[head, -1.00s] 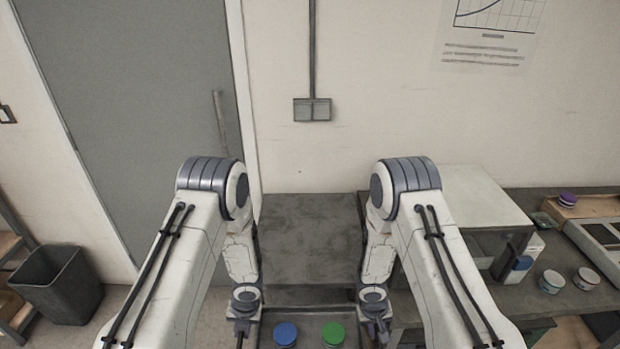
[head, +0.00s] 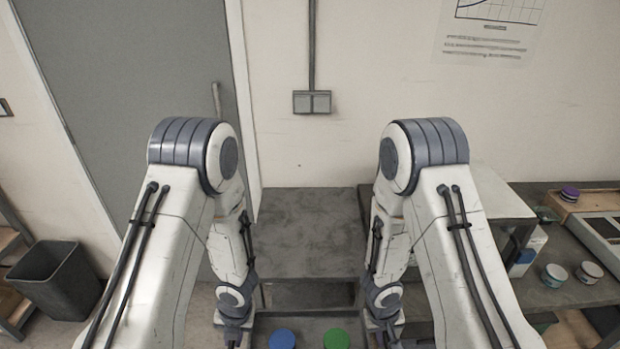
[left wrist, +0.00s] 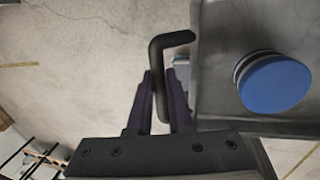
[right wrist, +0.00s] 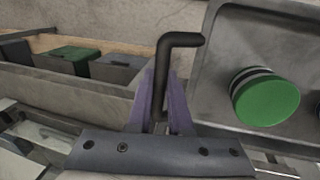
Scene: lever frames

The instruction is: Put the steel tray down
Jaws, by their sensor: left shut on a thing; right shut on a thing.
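The steel tray (head: 309,326) shows at the bottom of the head view, between my two arms, its near part cut off. A blue-lidded tin (head: 282,339) and a green-lidded tin (head: 336,339) stand on it. In the left wrist view, my left gripper (left wrist: 160,95) is shut on the tray's black handle (left wrist: 157,62), with the blue-lidded tin (left wrist: 275,84) beside it. In the right wrist view, my right gripper (right wrist: 162,95) is shut on the other black handle (right wrist: 163,65), near the green-lidded tin (right wrist: 268,101). In the head view both gripper tips are hidden or cut off.
A low grey table (head: 308,230) stands ahead against the wall, its visible top bare. A workbench (head: 550,290) with several tins is at the right. A dark bin (head: 62,280) stands on the floor at the left.

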